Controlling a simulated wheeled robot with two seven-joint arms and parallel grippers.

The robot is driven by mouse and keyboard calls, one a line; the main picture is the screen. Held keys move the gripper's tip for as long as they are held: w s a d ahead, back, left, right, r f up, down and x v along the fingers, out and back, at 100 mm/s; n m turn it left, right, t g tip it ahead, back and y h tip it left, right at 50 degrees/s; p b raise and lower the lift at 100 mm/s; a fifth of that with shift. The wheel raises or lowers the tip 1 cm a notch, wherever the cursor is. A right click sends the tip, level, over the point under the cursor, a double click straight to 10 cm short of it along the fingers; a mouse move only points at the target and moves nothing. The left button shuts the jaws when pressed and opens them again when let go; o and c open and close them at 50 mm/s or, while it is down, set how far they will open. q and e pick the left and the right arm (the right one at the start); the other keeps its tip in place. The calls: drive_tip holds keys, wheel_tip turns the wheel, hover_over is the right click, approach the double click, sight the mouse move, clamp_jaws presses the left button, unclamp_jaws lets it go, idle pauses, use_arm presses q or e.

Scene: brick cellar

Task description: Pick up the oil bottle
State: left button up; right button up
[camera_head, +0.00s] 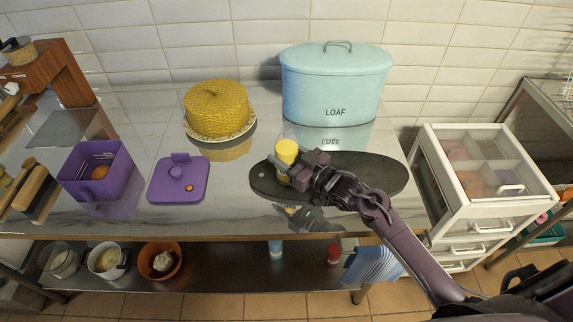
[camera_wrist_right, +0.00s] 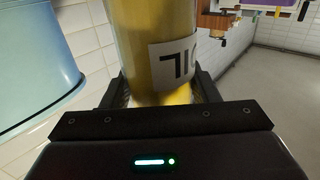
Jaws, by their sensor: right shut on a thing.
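The oil bottle (camera_head: 287,150) is a small yellow bottle over the left part of a dark oval board (camera_head: 385,178) on the shiny counter. My right gripper (camera_head: 291,168) is shut on the bottle, with its fingers at the bottle's sides. In the right wrist view the bottle (camera_wrist_right: 150,40) fills the space between the fingers of my right gripper (camera_wrist_right: 160,95), and part of a white label with dark letters shows. I cannot tell whether the bottle's base touches the board. My left gripper is not in view.
A light blue LOAF bin (camera_head: 335,85) stands behind the board. Left of it are a yellow woven dome (camera_head: 217,107), a purple lid (camera_head: 178,190) and a purple box (camera_head: 97,180). A white drawer unit (camera_head: 470,205) stands at the right. Bare counter shows in front of the dome.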

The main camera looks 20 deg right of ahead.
drive_tip(key=c, duration=0.4)
drive_tip(key=shift+r, duration=0.1)
wheel_tip(320, 180, up, 19)
drive_tip(key=shift+f+b, duration=0.2)
drive_tip(key=shift+b, duration=0.95)
drive_tip(key=shift+r, duration=0.7)
